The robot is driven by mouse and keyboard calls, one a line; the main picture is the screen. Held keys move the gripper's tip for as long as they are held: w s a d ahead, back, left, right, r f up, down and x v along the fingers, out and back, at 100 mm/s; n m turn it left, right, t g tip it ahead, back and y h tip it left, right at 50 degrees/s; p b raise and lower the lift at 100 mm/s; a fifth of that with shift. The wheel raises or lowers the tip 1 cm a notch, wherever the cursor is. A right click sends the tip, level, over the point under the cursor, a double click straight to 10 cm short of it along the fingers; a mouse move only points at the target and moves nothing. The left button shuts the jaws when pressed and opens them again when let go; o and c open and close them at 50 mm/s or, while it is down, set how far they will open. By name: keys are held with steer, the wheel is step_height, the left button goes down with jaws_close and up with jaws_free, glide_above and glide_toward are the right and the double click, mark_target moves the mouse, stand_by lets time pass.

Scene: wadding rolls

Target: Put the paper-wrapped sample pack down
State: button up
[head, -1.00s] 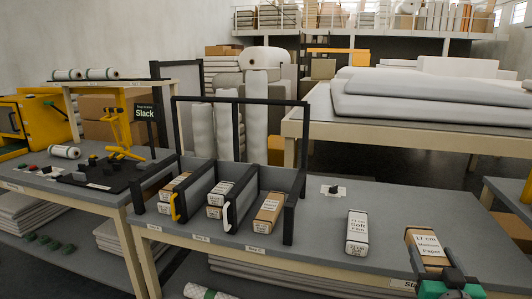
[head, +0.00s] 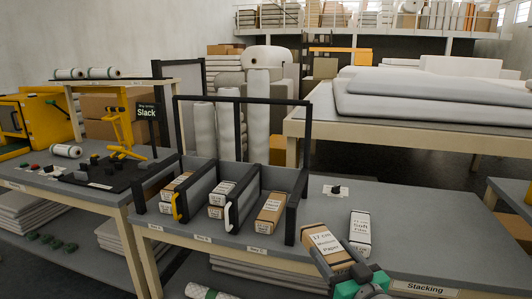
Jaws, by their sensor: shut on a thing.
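The paper-wrapped sample pack (head: 325,243) is a brown block with a white label reading about "17 cm Medium Paper". My gripper (head: 356,274) is shut on its near end, at the front of the grey table (head: 430,235). The pack lies slanted in the picture, between the rack and a white film pack (head: 360,233). I cannot tell whether its underside touches the table. The jaw tips are partly hidden by the pack and the green-and-dark gripper body.
A black-framed rack (head: 291,216) with bays stands left of the pack. Its right bay holds a brown pack (head: 270,214); other bays hold white and brown packs. A small dark item on a white card (head: 336,190) lies behind. The table's right part, above the "Stacking" label (head: 425,288), is clear.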

mark_target(331, 244)
steer(key=p, duration=0.1)
steer(key=r+p, duration=0.1)
steer(key=p, duration=0.1)
steer(key=shift+w+r, duration=0.25)
steer(key=shift+r, duration=0.05)
steer(key=r+p, duration=0.1)
steer(key=p, duration=0.2)
steer(key=w+r+p, duration=0.1)
steer(key=r+p, duration=0.1)
steer(key=p, duration=0.2)
steer(key=w+r+p, duration=0.1)
steer(key=p, duration=0.2)
steer(key=shift+d+r+p, duration=0.1)
steer(key=shift+r+p, duration=0.1)
steer(key=shift+p, duration=0.15)
steer(key=shift+r+p, duration=0.25)
steer(key=shift+p, duration=0.95)
steer(key=shift+w+f+p, duration=0.15)
steer(key=shift+p, duration=1.05)
